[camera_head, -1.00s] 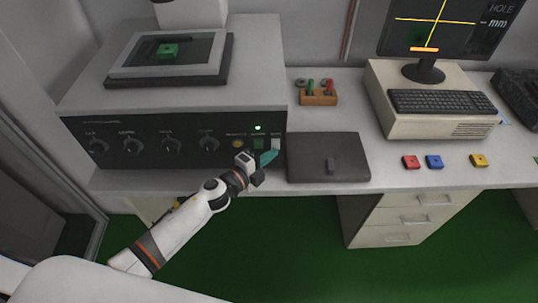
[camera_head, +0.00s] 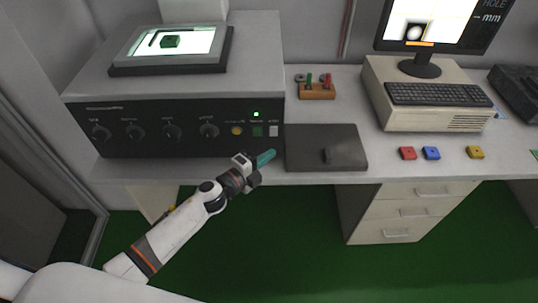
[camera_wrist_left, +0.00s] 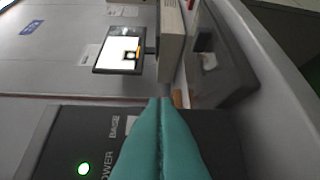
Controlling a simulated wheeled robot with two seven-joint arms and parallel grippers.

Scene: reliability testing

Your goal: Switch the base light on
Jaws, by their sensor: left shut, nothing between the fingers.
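A green lamp (camera_head: 256,114) glows above. In the left wrist view the lamp (camera_wrist_left: 84,169) and the label BASE (camera_wrist_left: 115,126) show beside my fingers. My left gripper (camera_head: 266,158), with teal fingers, is shut and empty, just below and in front of the switches. My right gripper is not in view.
A dark grey plate (camera_head: 305,148) lies right of the machine. Behind it stands a wooden holder (camera_head: 317,91). A monitor (camera_head: 440,28), computer with keyboard (camera_head: 445,94), and red (camera_head: 407,153), blue (camera_head: 431,153) and yellow (camera_head: 475,152) blocks are further right.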

